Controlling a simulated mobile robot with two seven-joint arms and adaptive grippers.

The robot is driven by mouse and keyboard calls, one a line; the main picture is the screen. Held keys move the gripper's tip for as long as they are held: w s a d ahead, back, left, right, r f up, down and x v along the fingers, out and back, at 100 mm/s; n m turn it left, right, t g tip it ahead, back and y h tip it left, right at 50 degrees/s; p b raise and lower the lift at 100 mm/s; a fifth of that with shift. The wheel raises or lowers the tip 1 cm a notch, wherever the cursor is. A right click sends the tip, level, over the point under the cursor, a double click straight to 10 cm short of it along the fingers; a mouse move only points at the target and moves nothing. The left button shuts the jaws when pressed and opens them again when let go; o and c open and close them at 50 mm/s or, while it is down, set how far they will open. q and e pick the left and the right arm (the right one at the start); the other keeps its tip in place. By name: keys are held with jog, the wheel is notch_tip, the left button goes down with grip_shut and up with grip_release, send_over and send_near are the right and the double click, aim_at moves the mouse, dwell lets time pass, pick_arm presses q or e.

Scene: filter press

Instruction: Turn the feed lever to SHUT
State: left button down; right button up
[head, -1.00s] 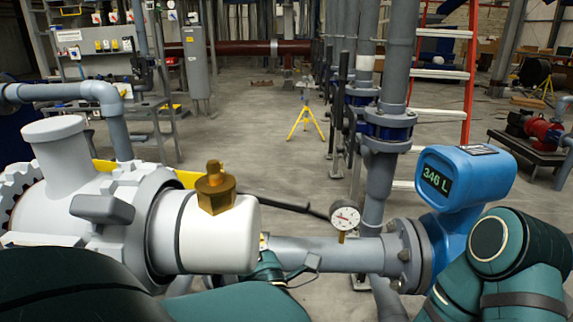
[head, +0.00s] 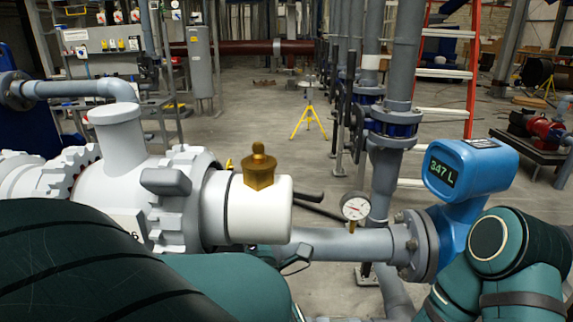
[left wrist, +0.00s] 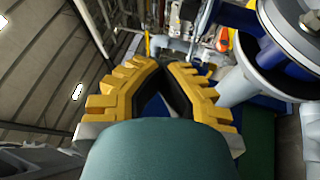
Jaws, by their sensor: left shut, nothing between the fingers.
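In the head view a white valve body (head: 125,150) with bolted flanges stands at the left, with a brass fitting (head: 258,168) on top. A grey handle-like block (head: 166,181) is at its flange. A small yellow piece (head: 229,165) shows behind the body, mostly hidden. I cannot tell which part is the feed lever, and no SHUT mark is readable. My left arm crosses the bottom left in front of the valve. My left gripper (left wrist: 163,65), with yellow ridged fingers, is shut and empty in the left wrist view. My right gripper is out of view.
A grey pipe (head: 345,244) runs right from the valve to a blue flow meter (head: 475,165) reading 347 L. A pressure gauge (head: 355,206) stands on it. Dark bars (head: 310,198) lie behind. My right arm is at the lower right. Open floor (head: 250,115) lies beyond.

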pick_arm(q)
jog(key=shift+s+a, duration=0.1)
jog(key=shift+a, duration=2.2)
jog(key=c, duration=1.7)
grip_release()
jog(key=o, duration=1.2)
jog(key=shift+c, duration=0.2)
